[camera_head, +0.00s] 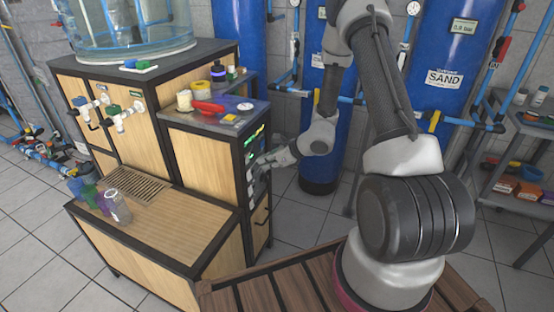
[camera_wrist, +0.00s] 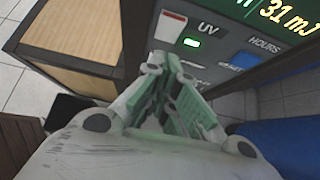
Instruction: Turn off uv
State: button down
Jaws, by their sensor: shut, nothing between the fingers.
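The UV control panel (camera_wrist: 212,50) fills the top of the wrist view. Under the "UV" label a small green light (camera_wrist: 191,43) is lit. Left of the label is a white rocker switch (camera_wrist: 170,27) with a red edge at its top. My gripper (camera_wrist: 165,62) is shut and empty, its fingertips just below the switch in the picture; I cannot tell if they touch the panel. In the head view my gripper (camera_head: 258,167) is at the panel side of the wooden cabinet (camera_head: 203,160), and it hides part of the panel.
A blue button (camera_wrist: 240,62) marked "HOURS" and a display reading "31 mJ" (camera_wrist: 285,12) are right of the light. Blue tanks (camera_head: 440,65) stand behind my arm. A shelf (camera_head: 520,150) is at the right.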

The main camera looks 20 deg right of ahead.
aim_at(248, 157)
jog(key=shift+w+a+r, duration=0.2)
jog(key=shift+w+a, duration=0.35)
jog(key=shift+w+a+r, duration=0.2)
jog(key=shift+w+a, duration=0.35)
jog(key=shift+w+a+r, duration=0.2)
jog(key=shift+w+a, duration=0.1)
jog(key=shift+a, duration=0.05)
jog(key=shift+s+d, duration=0.1)
jog(key=shift+d, duration=0.05)
jog(key=shift+r, duration=0.75)
